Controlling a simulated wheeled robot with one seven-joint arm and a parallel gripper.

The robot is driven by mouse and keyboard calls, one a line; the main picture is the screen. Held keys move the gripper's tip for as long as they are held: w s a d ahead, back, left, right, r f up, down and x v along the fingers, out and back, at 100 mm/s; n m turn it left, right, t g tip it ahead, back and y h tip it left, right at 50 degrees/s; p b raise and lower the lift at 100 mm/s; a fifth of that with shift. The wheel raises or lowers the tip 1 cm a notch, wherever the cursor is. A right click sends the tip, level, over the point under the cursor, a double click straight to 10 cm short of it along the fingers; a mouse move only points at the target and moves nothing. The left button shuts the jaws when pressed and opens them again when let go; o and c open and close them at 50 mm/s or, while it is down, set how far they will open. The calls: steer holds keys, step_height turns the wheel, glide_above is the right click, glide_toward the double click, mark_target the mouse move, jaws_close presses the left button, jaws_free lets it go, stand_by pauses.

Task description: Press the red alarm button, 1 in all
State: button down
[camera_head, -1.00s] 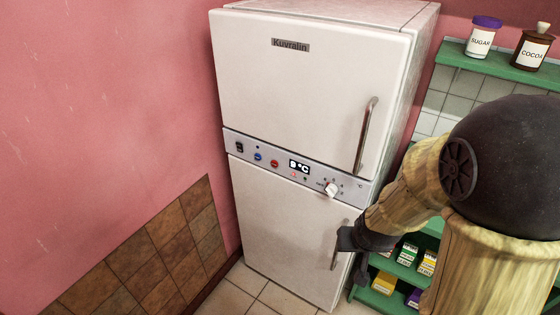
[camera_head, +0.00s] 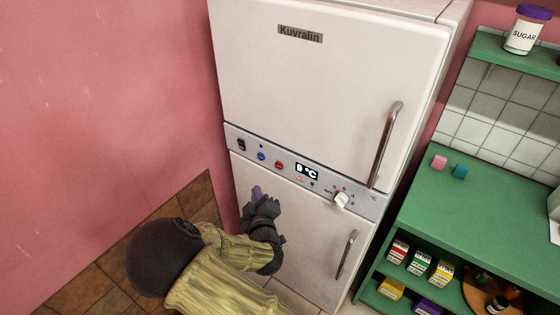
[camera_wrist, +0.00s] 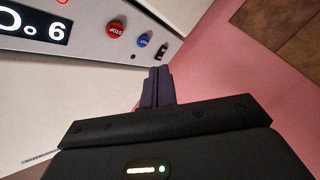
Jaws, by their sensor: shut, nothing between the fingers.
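The red button (camera_head: 279,165) sits on the grey control panel (camera_head: 322,188) between the two fridge doors, left of the lit display. It shows in the wrist view as a round red button (camera_wrist: 115,31) with white lettering that reads STOP upside down. My gripper (camera_head: 256,191) is shut and empty, in front of the lower door, below and slightly left of the red button. In the wrist view my closed fingertips (camera_wrist: 157,72) point toward the panel's edge near the blue button. They look apart from the red button.
A blue button (camera_head: 262,156) and a black switch (camera_head: 241,145) lie left of the red button. A display (camera_head: 306,171) and a white knob (camera_head: 341,200) lie right. Green shelves (camera_head: 495,215) stand right of the fridge (camera_head: 330,85); a pink wall (camera_head: 110,90) is left.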

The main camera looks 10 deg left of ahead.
mark_target(279, 165)
steer(key=shift+s+a+r+y, duration=0.15)
steer(key=shift+a+r+y, duration=0.05)
steer(key=shift+a+y, duration=0.1)
steer(key=w+d, duration=0.3)
steer(key=w, duration=0.5)
steer(key=shift+d, duration=0.25)
steer(key=shift+a, duration=0.1)
steer(key=shift+w, duration=0.15)
stand_by(1.8)
steer(key=shift+w+d, duration=0.25)
steer(key=shift+w, duration=0.1)
